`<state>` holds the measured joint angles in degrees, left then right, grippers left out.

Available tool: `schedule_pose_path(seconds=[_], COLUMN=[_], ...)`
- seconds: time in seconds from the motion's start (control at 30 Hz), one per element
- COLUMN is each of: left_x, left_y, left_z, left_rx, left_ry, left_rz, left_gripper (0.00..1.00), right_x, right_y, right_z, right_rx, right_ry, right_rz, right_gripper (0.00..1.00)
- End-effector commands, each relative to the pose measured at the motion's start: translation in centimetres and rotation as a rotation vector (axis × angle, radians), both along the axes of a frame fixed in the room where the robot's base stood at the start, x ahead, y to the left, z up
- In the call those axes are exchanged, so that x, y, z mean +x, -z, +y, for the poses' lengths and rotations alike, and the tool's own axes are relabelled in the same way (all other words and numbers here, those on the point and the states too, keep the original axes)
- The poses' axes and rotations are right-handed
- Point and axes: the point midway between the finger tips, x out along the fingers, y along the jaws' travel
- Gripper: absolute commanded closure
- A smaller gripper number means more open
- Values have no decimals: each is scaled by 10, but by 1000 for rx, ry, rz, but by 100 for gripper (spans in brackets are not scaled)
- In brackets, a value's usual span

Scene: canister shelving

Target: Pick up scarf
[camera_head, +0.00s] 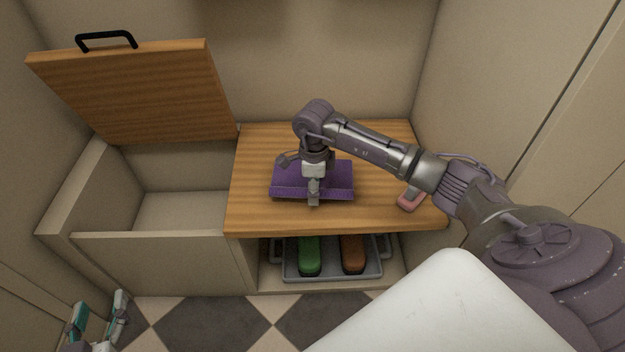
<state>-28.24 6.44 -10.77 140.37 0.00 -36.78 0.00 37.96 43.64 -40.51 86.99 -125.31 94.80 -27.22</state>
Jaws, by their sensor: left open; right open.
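The purple scarf (340,180) lies folded and flat on the wooden bench top (255,205). My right gripper (314,196) points down over the middle of the scarf, its fingers seen nearly edge-on. It is open. I cannot tell whether its fingertips touch the cloth. My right wrist hides part of the scarf's back and middle. My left gripper (99,312) is open and empty at the bottom left, low in front of the bench and well away from the scarf.
A storage box (150,250) at the left has its wooden lid (140,95) raised. A pink object (408,203) lies on the bench top, partly behind my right arm. Below, a grey tray (331,270) holds a green item (309,256) and a brown item (352,254).

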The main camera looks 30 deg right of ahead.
Motion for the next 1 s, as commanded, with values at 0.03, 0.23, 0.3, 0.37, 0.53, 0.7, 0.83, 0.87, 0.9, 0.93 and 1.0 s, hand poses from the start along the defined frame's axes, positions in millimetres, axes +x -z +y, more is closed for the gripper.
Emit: schedule_pose_path(seconds=[0.03,0.23,0.3,0.37,0.53,0.7,0.83,0.87,0.9,0.93,1.0], left_x=[0,0,0,0,0,0,0,-1,-2,-4,-8], left_y=[0,0,0,0,0,0,0,1,4,7,15], left_z=[0,0,0,0,0,0,0,1,1,2,4], left_rx=[0,0,0,0,1,1,2,4,7,12,23], left_ry=[0,0,0,0,-1,-1,-1,-1,-1,-2,-6], left_rz=[1,2,2,2,2,2,9,15,30,50,97], left_gripper=[48,48,48,48,48,48,48,48,48,48,48], right_x=[0,0,0,0,0,0,0,0,0,0,0], right_y=[0,0,0,0,0,0,-1,-2,-3,-4,-7], right_z=[0,0,0,0,0,0,0,0,-1,-1,-2], right_rx=[0,0,0,1,0,0,0,0,0,0,-1], right_ry=[0,0,0,0,0,0,0,0,0,0,1], right_rz=[0,0,0,1,0,1,1,1,1,1,1], right_gripper=[44,69,80,90,100,100,100,100,100,100,100])
